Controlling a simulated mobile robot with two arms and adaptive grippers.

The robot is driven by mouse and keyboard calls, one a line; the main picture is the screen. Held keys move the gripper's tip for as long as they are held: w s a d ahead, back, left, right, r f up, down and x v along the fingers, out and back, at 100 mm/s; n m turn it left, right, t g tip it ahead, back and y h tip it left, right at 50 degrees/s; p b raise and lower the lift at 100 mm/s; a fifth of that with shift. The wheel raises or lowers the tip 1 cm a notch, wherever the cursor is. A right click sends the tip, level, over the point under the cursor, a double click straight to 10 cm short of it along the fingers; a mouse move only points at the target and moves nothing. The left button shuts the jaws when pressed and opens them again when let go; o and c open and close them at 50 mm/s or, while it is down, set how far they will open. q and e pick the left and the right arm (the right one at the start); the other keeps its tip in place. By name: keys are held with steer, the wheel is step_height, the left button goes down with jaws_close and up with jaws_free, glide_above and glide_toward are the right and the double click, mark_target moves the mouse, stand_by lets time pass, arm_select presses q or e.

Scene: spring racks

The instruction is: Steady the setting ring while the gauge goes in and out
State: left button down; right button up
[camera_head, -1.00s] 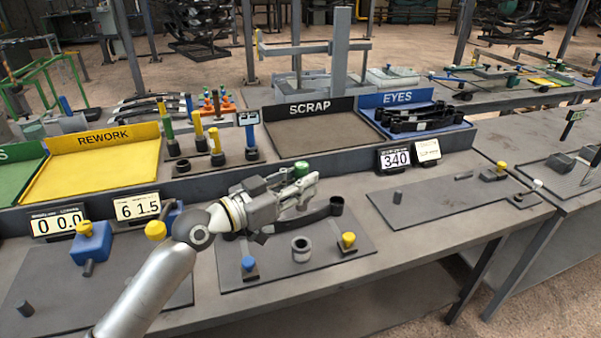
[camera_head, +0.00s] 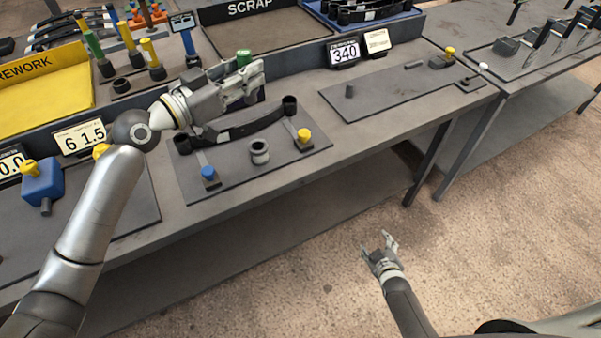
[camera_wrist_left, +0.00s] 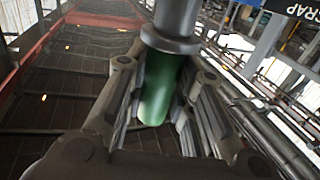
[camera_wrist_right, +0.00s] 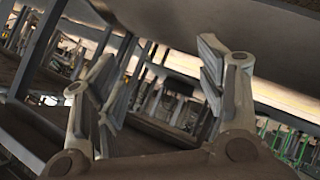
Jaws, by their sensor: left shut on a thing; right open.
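My left gripper (camera_head: 243,82) is shut on a green-handled gauge (camera_head: 244,57) above the bench mat. In the left wrist view the gauge's green handle (camera_wrist_left: 163,88) sits between the fingers, with a grey metal collar at one end. A short grey ring (camera_head: 260,153), which looks like the setting ring, stands on the mat below and in front of the gripper, apart from it. My right gripper (camera_head: 381,248) is open and empty in front of the bench, over the floor; its spread fingers (camera_wrist_right: 160,100) also show in the right wrist view.
Several coloured gauges (camera_head: 150,55) stand behind left. A 340 display (camera_head: 345,53) is at the back.

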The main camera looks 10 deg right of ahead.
steer(key=w+d+r+n+t+h, duration=0.1)
steer(key=w+d+r+t+h, duration=0.1)
steer(key=w+d+r, duration=0.45)
steer(key=w+d+r+n+t+h, duration=0.1)
steer(key=w+r+t, duration=0.15)
steer(key=r, duration=0.75)
steer(key=w+d+r+n+t+h, duration=0.15)
steer(key=w+d+r, duration=0.3)
steer(key=r, duration=0.45)
steer(key=w+a+r+n+t+y, duration=0.25)
steer(key=r+n+t, duration=0.25)
steer(key=r+n, duration=0.6)
steer(key=a+r+n+y, duration=0.2)
steer(key=a+r, duration=0.2)
arm_select(q)
steer(key=shift+r, duration=0.1)
arm_select(e)
steer(key=n+g+y, duration=0.8)
steer(key=n+y, duration=0.6)
steer(key=n, duration=0.8)
glide_toward(265, 152)
steer(key=x, duration=1.1)
steer(key=shift+c, duration=0.5)
